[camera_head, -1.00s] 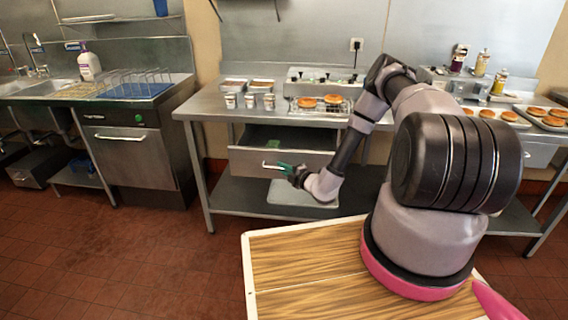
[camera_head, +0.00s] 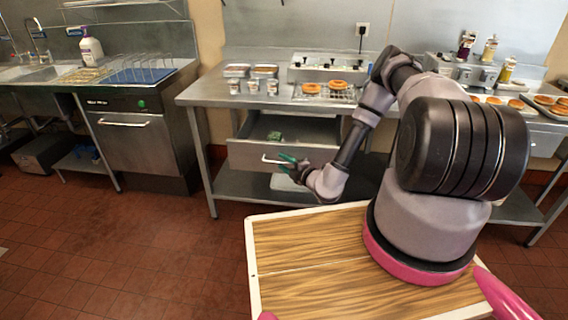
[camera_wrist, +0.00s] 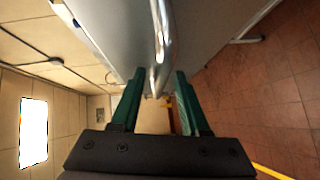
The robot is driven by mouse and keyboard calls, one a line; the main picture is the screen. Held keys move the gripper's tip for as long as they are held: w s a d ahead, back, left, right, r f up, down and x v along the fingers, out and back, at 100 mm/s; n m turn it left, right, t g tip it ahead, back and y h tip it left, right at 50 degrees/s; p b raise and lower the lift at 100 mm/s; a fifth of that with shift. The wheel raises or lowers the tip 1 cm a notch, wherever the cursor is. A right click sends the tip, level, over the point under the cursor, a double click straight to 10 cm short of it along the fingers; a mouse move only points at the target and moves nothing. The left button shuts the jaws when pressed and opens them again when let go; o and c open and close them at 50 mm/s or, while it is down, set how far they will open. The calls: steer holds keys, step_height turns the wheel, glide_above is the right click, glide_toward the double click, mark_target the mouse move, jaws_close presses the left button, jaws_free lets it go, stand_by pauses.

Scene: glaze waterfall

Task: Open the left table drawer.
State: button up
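The left table drawer (camera_head: 282,155) hangs pulled out under the steel table, with its dark inside and a green item (camera_head: 275,135) in it showing. Its metal bar handle (camera_head: 272,160) is on the front face. My gripper (camera_head: 288,160) is at this handle. In the wrist view the handle (camera_wrist: 161,45) runs between my two green fingers (camera_wrist: 158,80). The fingers stand apart on both sides of the bar, with a small gap showing on each side.
The steel table (camera_head: 200,97) carries small cups, trays and a rack with browned rings (camera_head: 337,86). A steel cabinet (camera_head: 135,145) stands to the left. A wooden-topped platform (camera_head: 305,245) is in front, below my arm. Red tiled floor is clear at the left.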

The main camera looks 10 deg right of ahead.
steer(key=v, duration=1)
steer(key=shift+s+d, duration=0.2)
steer(key=shift+s, duration=0.15)
steer(key=shift+r, duration=0.1)
steer(key=s+a+r+n+g+y, duration=0.25)
steer(key=r+n+g, duration=0.25)
steer(key=r+n, duration=0.45)
steer(key=s+a+r+n+g+y, duration=0.1)
steer(key=a+r+n+g+y, duration=0.2)
steer(key=r+n, duration=0.6)
steer(key=s+a+r+n+g+y, duration=0.1)
steer(key=a+r+n+g+y, duration=0.15)
steer(key=r+n+g, duration=0.65)
steer(key=s+d+r+n+t+h, duration=0.3)
steer(key=s+d+r+n+h, duration=0.1)
steer(key=r, duration=0.4)
steer(key=s+d+r+n+t+h, duration=0.3)
steer(key=s+d+r+n+h, duration=0.1)
steer(key=s+r+n+h, duration=0.1)
steer(key=s+d+r+n+t+h, duration=0.3)
steer(key=s+r+n, duration=0.3)
steer(key=r+n, duration=0.3)
steer(key=shift+d+r+n+t+h, duration=0.3)
steer(key=shift+d+r+n+h, duration=0.05)
steer(key=shift+d+r+h, duration=0.45)
